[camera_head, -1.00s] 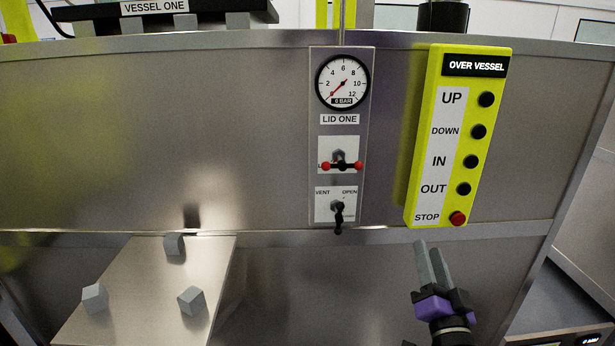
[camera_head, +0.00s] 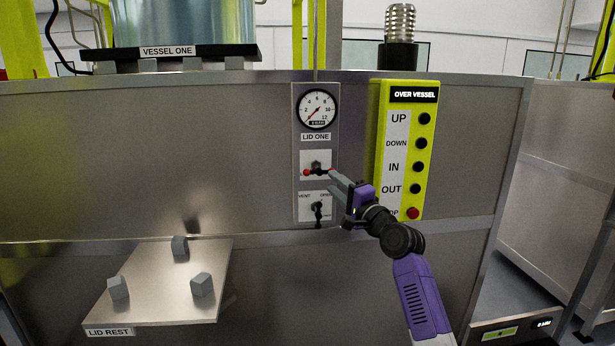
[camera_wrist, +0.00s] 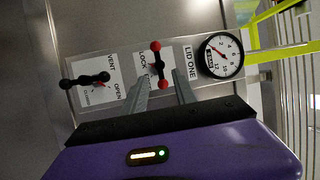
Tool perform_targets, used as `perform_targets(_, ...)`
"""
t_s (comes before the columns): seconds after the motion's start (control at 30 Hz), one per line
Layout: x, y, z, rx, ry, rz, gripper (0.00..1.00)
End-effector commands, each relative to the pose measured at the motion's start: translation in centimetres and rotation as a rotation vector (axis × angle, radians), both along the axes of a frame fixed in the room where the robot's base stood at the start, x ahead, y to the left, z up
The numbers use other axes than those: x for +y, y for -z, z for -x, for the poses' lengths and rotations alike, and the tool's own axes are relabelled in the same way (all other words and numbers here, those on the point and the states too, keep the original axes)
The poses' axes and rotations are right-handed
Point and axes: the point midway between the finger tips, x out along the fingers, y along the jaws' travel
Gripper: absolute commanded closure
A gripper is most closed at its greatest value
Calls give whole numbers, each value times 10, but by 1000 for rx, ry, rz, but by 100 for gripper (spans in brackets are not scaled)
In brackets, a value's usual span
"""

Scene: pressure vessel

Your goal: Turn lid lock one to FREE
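Lid lock one (camera_head: 318,172) is a small dark handle with a red ball at each end, on a white plate under the LID ONE label. Its bar lies level in the head view. In the wrist view the lock handle (camera_wrist: 158,64) runs up and down the picture beside the word LOCK; I cannot read FREE. My gripper (camera_head: 331,181) is at the right end of the handle, with its fingers pointing left. In the wrist view my gripper (camera_wrist: 160,80) is open, with the nearer red ball between the fingertips. I cannot tell whether they touch it.
The black vent lever (camera_head: 318,211) sits just below the lock and hangs down. The gauge (camera_head: 317,109) above reads about 0. The yellow control box (camera_head: 379,140) stands close on the right, partly behind my gripper. The lid rest (camera_head: 150,312) is at lower left.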

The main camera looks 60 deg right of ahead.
Motion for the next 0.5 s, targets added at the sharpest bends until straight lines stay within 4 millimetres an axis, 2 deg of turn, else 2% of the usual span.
perform_targets(0.17, -3, -3, -10, -6, -7, -18, 66)
perform_targets(0.5, -25, -11, -54, -4, -6, -16, 66)
